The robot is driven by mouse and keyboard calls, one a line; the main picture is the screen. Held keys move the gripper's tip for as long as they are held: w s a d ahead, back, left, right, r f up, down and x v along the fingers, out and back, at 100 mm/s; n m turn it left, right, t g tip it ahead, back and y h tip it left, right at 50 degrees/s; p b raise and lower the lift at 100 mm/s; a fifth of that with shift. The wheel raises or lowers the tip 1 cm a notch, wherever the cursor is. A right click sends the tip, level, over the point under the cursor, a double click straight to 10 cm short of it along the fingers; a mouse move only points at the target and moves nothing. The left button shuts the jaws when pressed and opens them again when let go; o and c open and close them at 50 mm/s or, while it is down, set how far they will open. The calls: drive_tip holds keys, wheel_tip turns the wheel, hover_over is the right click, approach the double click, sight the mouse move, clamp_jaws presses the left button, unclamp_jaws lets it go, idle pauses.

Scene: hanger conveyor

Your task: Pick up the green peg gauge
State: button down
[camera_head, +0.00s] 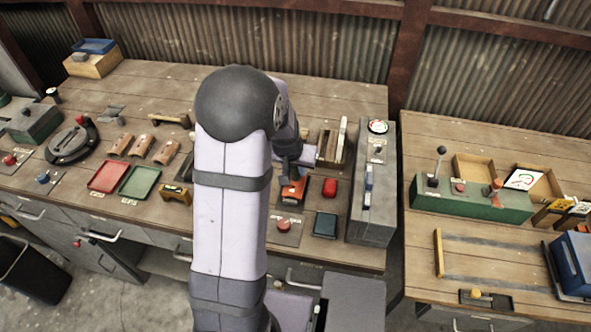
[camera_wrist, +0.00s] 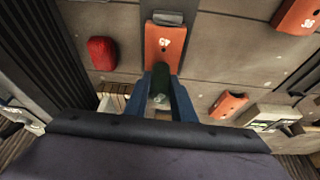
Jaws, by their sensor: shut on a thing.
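In the wrist view, a dark green cylindrical piece, the green peg gauge (camera_wrist: 160,84), stands between the two blue fingers of my gripper (camera_wrist: 162,88). The gripper is shut on it. Only its upper part shows; the fingers hide its sides. In the head view my gripper (camera_head: 290,172) is low over the bench's right part, beside the orange block (camera_head: 293,191). My arm hides much there, and the peg cannot be made out.
A red block (camera_head: 329,187) and a dark green block (camera_head: 325,224) lie right of my arm. A grey stand (camera_head: 372,205) rises at the bench's right edge. A wooden rack (camera_head: 330,150) is behind. Red and green trays (camera_head: 139,182) lie to the left.

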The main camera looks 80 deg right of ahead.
wheel_tip(320, 180, up, 8)
drive_tip(key=shift+r+b, duration=0.1)
drive_tip(key=shift+b, duration=0.95)
drive_tip(key=shift+r, duration=0.75)
drive_tip(key=shift+r+p, duration=0.25)
drive_tip(key=shift+p, duration=0.05)
drive_tip(key=shift+a+f+p, duration=0.25)
drive_tip(key=shift+f+p, duration=0.1)
drive_tip(key=shift+p, duration=0.05)
drive_tip(key=f, duration=0.1)
drive_tip(key=f+p, duration=0.1)
drive_tip(key=p, duration=0.1)
drive_tip(key=shift+w+a+f, duration=0.15)
drive_tip(key=shift+a+f, duration=0.1)
drive_tip(key=shift+f, duration=0.15)
drive_tip(key=d+f, duration=0.1)
drive_tip(key=d+f+p, duration=0.1)
drive_tip(key=d, duration=0.1)
drive_tip(key=d+p, duration=0.1)
drive_tip(key=shift+w+d+f, duration=0.25)
drive_tip(key=shift+d+f, duration=0.1)
drive_tip(key=shift+f, duration=0.05)
drive_tip(key=d+r, duration=0.3)
drive_tip(key=d, duration=0.4)
drive_tip(key=shift+w+d+r, duration=0.15)
drive_tip(key=shift+d+r, duration=0.05)
drive_tip(key=shift+d, duration=0.1)
